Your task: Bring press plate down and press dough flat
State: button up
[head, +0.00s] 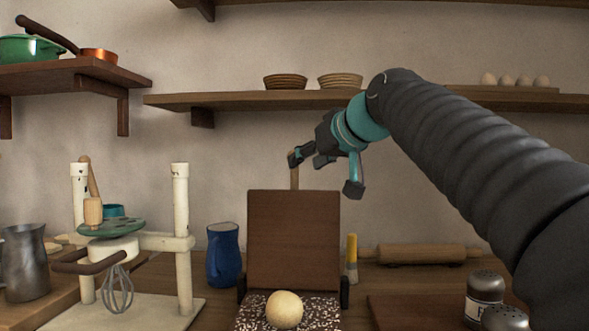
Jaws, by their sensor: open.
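The press plate (293,238) is a brown wooden board standing upright at the back of the press, hinged near its lower edge. A light wooden handle (295,176) sticks up from its top edge. A round pale ball of dough (284,309) sits on the speckled press base (250,312) in front of the plate. My gripper (322,172) is open, at the height of the handle and just above the plate's top edge. One finger appears close to the handle; I cannot tell whether it touches. The front of the base is cut off by the frame.
A white stand with a whisk (181,230) and a blue jug (223,255) stand left of the press. A yellow-handled brush (352,257), a rolling pin (421,254) and shakers (484,292) are on the right. A shelf (240,100) with bowls runs behind, above my gripper.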

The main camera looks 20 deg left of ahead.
jog(key=x, duration=0.5)
jog(key=shift+w+a+f, duration=0.15)
jog(key=shift+a+f, duration=0.05)
jog(key=shift+a, duration=0.1)
jog(key=shift+r, duration=0.1)
grip_shut()
